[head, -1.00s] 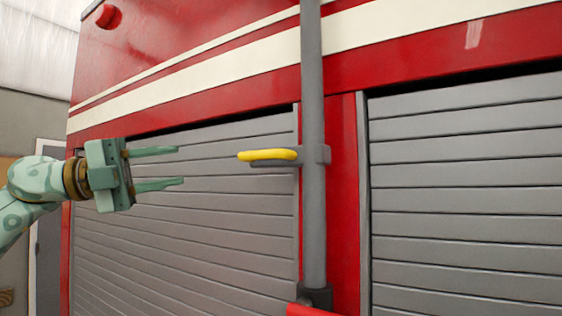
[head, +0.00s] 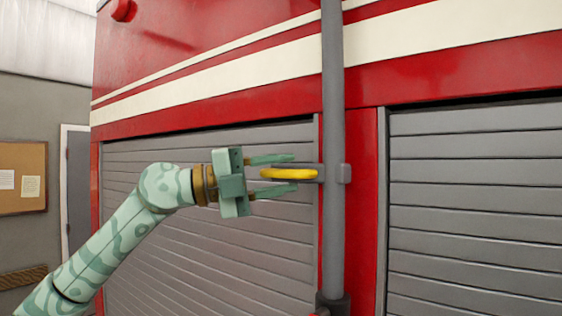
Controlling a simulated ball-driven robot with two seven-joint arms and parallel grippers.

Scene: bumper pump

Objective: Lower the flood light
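The flood light itself does not show. A grey upright pole (head: 333,120) runs up the side of the red truck and out of the top of the view. A yellow handle (head: 289,174) on a grey bracket (head: 345,173) sticks out to the left of the pole. My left gripper (head: 294,174) is open, with one finger above and one below the yellow handle as seen here. The frame does not show whether the fingers touch it. My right gripper is not in view.
The red truck body (head: 200,60) has ribbed grey shutters (head: 470,220) on both sides of the pole. A cork board (head: 22,178) hangs on the wall at the far left. The space right of the pole is clear.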

